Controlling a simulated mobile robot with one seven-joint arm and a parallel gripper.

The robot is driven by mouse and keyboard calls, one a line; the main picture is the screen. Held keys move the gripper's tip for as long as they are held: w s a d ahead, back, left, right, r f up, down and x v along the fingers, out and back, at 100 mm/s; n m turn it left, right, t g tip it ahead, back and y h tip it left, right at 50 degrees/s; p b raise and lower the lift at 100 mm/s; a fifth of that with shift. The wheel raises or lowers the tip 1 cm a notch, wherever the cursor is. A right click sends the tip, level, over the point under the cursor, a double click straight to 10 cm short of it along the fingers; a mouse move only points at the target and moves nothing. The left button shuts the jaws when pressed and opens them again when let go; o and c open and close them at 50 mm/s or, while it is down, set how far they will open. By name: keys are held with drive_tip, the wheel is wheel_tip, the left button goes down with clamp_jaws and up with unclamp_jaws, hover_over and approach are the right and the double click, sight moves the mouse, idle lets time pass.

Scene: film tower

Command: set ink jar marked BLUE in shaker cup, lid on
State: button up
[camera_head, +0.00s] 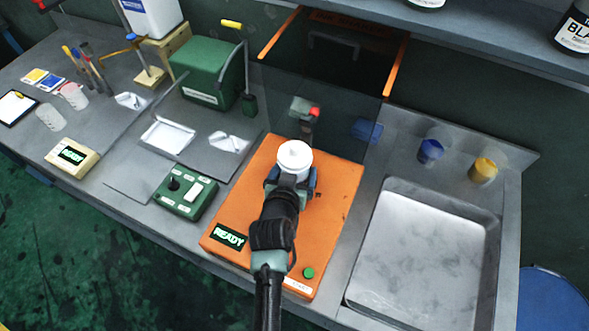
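A white-lidded jar (295,156) stands upright over the orange shaker base (335,200), its lid facing up. Any name on the jar is hidden from this side. My gripper (292,180) reaches in from the front, its dark fingers close against both sides of the jar, and appears shut on it. The shaker cup is hidden behind my gripper and the jar, so I cannot tell whether the jar rests in it. The base shows a READY display (229,237) and a green button (308,272).
A clear guard panel (340,110) with orange edges stands behind the jar. A grey tray (425,250) is at right, with blue (430,151) and yellow (483,170) containers behind it. A green control box (184,194) and a green machine (210,75) are at left.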

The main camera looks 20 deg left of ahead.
idle(0.3)
drive_tip(key=shift+f, duration=0.25)
drive_tip(key=o, duration=1.6)
drive_tip(key=shift+c, duration=0.2)
drive_tip(key=shift+r, duration=0.1)
drive_tip(key=shift+r, duration=0.2)
drive_tip(key=shift+s, duration=0.35)
drive_tip(key=b+v, duration=0.1)
drive_tip(key=v, duration=1)
